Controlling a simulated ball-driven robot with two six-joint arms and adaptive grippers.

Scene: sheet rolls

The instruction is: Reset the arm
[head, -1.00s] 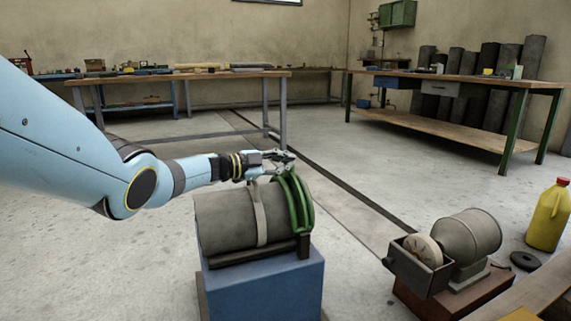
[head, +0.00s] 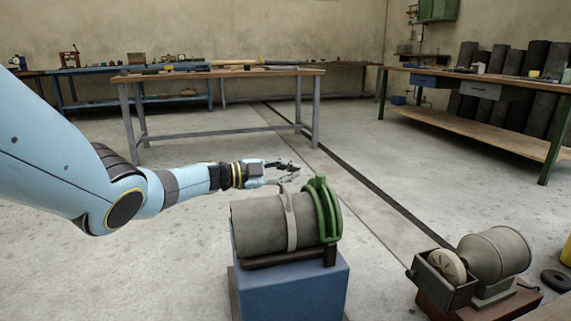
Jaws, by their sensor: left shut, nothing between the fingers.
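My left arm comes in from the left in the head view. Its gripper (head: 291,172) is in the air just above and behind the grey cylindrical machine (head: 262,224), pointing right. The fingers look closed together and hold nothing. The machine lies on its side, with a pale band around it and a green guard (head: 327,213) at its right end. It sits on a blue block (head: 290,285). Whether the gripper touches the machine cannot be told, but it looks apart. My right gripper is not in view.
A bench grinder (head: 492,256) stands at the lower right, beside a black ring (head: 556,281) on the floor. A wooden workbench (head: 215,73) stands behind my gripper. Another bench (head: 480,78) at the right has dark rolls (head: 537,57) behind it. The floor between is open.

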